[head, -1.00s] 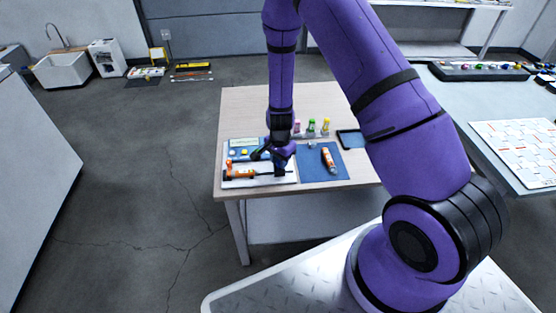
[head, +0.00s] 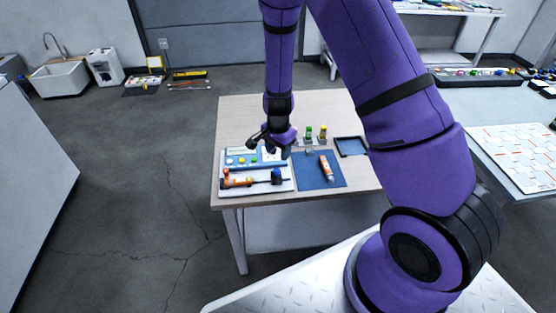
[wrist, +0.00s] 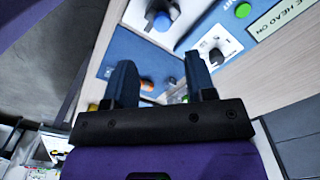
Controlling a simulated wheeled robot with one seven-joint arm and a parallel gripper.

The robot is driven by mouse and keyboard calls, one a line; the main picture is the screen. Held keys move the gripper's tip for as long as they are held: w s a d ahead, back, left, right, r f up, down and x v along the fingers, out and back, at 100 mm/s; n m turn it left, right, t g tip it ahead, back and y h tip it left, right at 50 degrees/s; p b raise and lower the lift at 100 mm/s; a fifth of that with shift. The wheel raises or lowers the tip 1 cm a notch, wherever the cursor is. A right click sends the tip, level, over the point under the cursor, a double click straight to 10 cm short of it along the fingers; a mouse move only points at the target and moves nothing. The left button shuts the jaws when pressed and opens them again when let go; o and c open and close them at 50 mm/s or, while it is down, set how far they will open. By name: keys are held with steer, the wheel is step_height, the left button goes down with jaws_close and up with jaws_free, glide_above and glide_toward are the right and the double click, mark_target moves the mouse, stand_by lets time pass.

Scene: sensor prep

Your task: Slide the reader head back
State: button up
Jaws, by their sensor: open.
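The reader unit is a white base plate (head: 232,192) at the front left of the table, with an orange part at its left end and a dark rod. A dark blue block (head: 277,176), which looks like the reader head, sits at the rod's right end. My gripper (head: 258,142) is above and behind it, over the back of the blue panel (head: 240,157), apart from the block. In the wrist view my gripper (wrist: 160,82) is open, its two dark fingers spread with nothing held. A blue round knob (wrist: 162,20) on a white part shows beyond the fingers.
A blue mat (head: 312,182) with an orange tube (head: 326,168) lies right of the unit. Small green and yellow-topped bottles (head: 316,132) and a dark tray (head: 351,146) stand behind. The wrist view shows a green button (wrist: 243,10) and a black dial (wrist: 217,56).

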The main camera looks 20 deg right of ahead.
steer(key=shift+r, duration=1.3)
steer(key=s+r+n+t+y, duration=0.1)
steer(key=s+r+n, duration=0.2)
steer(key=r, duration=0.9)
steer(key=s+r+n+t+y, duration=0.1)
steer(key=s+r+n, duration=0.25)
steer(key=r, duration=0.85)
steer(key=s+d+r+n+t+h, duration=0.1)
steer(key=s+r+n, duration=0.2)
steer(key=s+r, duration=0.4)
steer(key=s+d+r+n+t+h, duration=0.1)
steer(key=s+r, duration=0.6)
steer(key=s, duration=0.7)
steer(key=shift+s+r+n+t, duration=0.2)
steer(key=shift+r+n+t, duration=0.3)
steer(key=shift+n, duration=0.55)
steer(key=shift+f, duration=0.1)
